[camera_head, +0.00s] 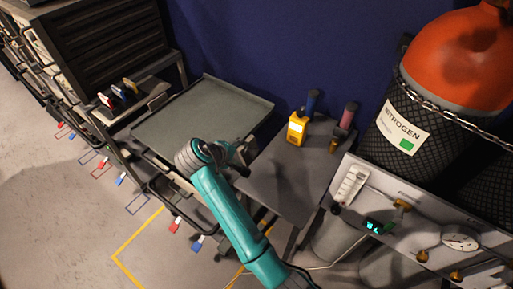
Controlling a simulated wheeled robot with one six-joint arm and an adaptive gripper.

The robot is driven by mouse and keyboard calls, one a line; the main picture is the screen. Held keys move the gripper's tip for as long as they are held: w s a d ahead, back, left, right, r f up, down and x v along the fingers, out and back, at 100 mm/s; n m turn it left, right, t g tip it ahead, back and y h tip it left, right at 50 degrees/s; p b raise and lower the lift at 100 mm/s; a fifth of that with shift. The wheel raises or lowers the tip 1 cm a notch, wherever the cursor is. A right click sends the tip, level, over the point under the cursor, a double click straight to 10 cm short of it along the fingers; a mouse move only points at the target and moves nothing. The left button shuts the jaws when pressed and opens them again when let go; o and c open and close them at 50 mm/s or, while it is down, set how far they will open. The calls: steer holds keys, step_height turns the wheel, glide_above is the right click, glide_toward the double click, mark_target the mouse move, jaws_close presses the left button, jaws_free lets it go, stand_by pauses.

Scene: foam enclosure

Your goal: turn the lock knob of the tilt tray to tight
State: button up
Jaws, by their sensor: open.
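The tilt tray (200,110) is a flat grey-green panel with a low rim, left of centre in the head view, in front of the blue wall. I cannot make out its lock knob; my arm and gripper cover part of the tray's front right corner. My gripper (242,155) is at the end of my teal arm, close to that corner, with its jaws open. It looks small and dark here, and I cannot tell whether it touches the tray. Nothing is visible between its fingers.
A grey side table (285,180) right of the tray carries a yellow device (297,127) and several small bottles. An orange-topped nitrogen cylinder (440,90) is chained at right, behind a panel with a gauge (460,238). A dark drawer cabinet (95,45) stands at left.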

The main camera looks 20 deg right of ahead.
mark_target(252, 152)
steer(key=x, duration=1)
steer(key=shift+w+d+f, duration=0.1)
steer(key=shift+d, duration=0.05)
steer(key=shift+c, duration=0.3)
steer(key=c, duration=1.1)
